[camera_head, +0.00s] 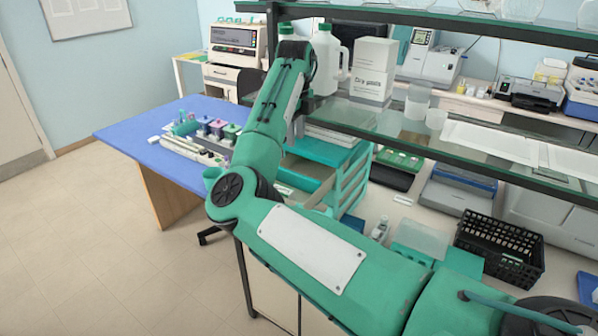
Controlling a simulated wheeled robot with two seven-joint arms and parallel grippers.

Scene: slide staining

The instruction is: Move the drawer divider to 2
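A teal drawer unit (350,183) with slotted sides stands on the bench at the middle, partly behind my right arm. What looks like an open drawer (303,168) shows beside it, just right of my forearm. I cannot make out the divider or any slot number. My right arm comes in from the lower right, bends at the elbow at left of the middle, and reaches up and away. The dark end of that arm, at my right gripper (294,52), is in front of the shelf's left end. Its fingers are not clear. My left gripper is out of view.
A black basket (500,247) stands on the bench. A blue table (130,134) with staining pots is at left. The floor at left is clear.

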